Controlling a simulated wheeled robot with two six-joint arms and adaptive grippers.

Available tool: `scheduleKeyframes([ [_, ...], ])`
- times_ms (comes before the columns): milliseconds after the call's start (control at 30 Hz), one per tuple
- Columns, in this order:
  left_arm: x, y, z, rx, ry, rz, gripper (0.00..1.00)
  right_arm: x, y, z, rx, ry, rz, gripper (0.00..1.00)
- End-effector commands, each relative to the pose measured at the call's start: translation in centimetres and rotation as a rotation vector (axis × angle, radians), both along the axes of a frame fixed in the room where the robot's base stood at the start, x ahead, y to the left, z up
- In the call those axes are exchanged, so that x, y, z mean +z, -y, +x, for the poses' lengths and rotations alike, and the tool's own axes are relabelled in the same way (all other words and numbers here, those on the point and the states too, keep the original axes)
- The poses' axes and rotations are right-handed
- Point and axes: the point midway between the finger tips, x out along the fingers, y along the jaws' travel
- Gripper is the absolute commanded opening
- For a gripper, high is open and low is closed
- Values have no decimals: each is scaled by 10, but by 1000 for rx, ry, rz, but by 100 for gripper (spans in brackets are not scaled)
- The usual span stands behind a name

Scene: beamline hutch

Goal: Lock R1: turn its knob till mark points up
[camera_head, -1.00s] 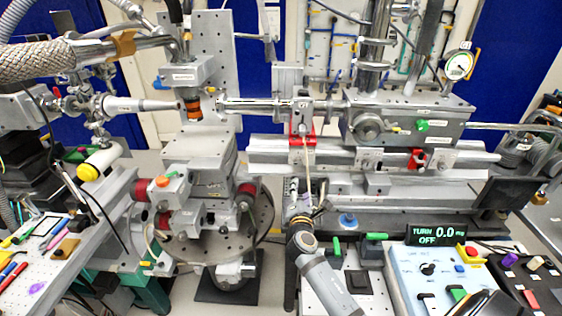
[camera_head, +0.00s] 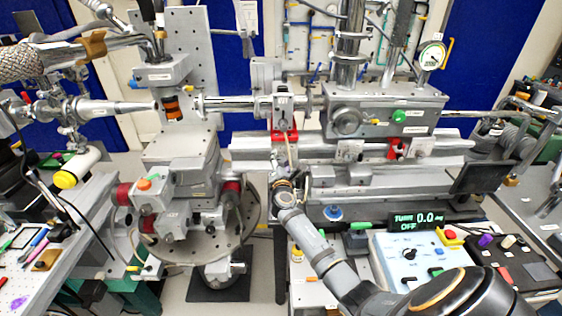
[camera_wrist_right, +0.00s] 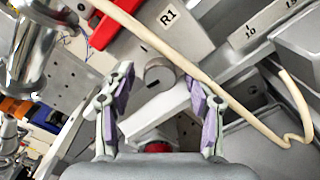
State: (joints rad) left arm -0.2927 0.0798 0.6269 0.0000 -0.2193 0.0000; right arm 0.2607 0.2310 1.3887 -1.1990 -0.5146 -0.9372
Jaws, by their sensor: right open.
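The R1 knob (camera_wrist_right: 159,73) is a small round grey knob in the right wrist view, beside the white R1 label (camera_wrist_right: 167,17). A short dark mark shows on its face, toward the picture's lower left. My right gripper (camera_wrist_right: 161,76) is open, with its purple-padded fingers on either side of the knob in the picture. I see no contact, and the depth between fingertips and knob is unclear. In the head view my right gripper (camera_head: 279,174) is just below the red clamp (camera_head: 285,134); the knob is not discernible there. My left gripper is out of view.
A cream cable (camera_wrist_right: 190,68) crosses the right wrist view diagonally, close to the right finger. In the head view, a blue-white control box (camera_head: 408,256) and a display (camera_head: 418,218) reading "TURN 0.0 deg OFF" stand right of my right arm.

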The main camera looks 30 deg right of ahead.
Motion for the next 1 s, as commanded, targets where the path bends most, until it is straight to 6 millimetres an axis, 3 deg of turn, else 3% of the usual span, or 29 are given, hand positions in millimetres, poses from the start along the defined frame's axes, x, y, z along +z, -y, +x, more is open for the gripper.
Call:
scheduleKeyframes([
  [167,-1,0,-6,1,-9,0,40,0,0,0,0,0,0,55],
  [567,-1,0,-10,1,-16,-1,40,0,0,0,0,0,0,2],
  [1000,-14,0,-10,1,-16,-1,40,-3,0,0,1,54,87,0],
])
